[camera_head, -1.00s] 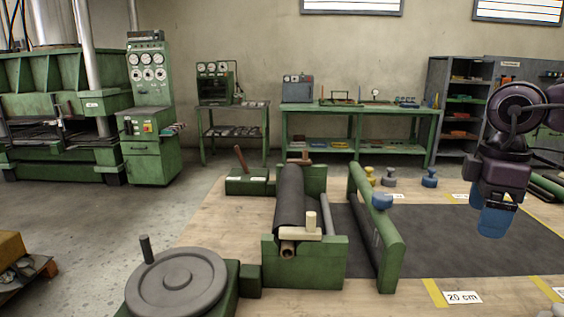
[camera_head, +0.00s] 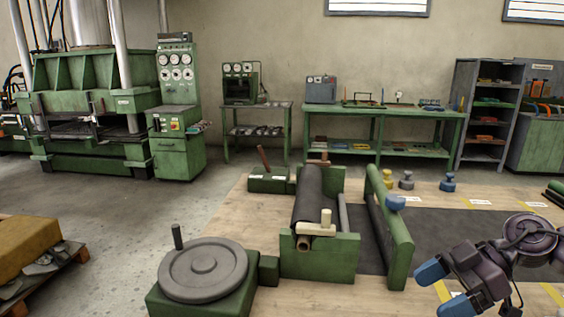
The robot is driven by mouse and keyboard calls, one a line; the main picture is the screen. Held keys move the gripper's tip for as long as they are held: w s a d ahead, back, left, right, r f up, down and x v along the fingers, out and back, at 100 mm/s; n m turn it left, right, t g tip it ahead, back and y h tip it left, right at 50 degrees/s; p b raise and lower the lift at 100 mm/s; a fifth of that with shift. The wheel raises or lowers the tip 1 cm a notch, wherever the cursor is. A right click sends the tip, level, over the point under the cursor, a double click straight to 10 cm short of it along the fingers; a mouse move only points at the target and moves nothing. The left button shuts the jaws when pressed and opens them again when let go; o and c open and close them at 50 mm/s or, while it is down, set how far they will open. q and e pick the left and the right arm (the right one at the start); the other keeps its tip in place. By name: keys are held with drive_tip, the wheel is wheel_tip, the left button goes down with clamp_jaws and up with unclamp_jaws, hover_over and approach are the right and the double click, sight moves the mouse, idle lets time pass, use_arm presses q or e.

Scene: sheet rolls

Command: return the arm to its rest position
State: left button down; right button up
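My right arm comes in at the lower right, dark purple and grey. Its gripper (camera_head: 456,289) has two blue fingertips pointing left and down. My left gripper is not in view.
A dark sheet roll (camera_head: 308,196) lies in the stand, beside a grey handwheel (camera_head: 203,270). A green bar (camera_head: 390,228) stands over the dark mat (camera_head: 452,228). Blue and yellow knobbed weights (camera_head: 447,182) stand behind. A pallet with a brown block (camera_head: 28,247) is left.

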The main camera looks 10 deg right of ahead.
drive_tip(key=s+a+f+m+t+h+p, duration=0.2)
drive_tip(key=s+f+m+t+h, duration=0.2)
drive_tip(key=s+f, duration=0.5)
drive_tip(key=s+a+f+m+t+h+p, duration=0.3)
drive_tip(key=s+f+m, duration=0.6)
drive_tip(key=f, duration=0.8)
drive_tip(key=t+h, duration=0.2)
drive_tip(key=h, duration=0.1)
drive_tip(key=shift+f+m+h, duration=0.2)
drive_tip(key=shift+m+h, duration=0.1)
drive_tip(key=shift+h, duration=0.1)
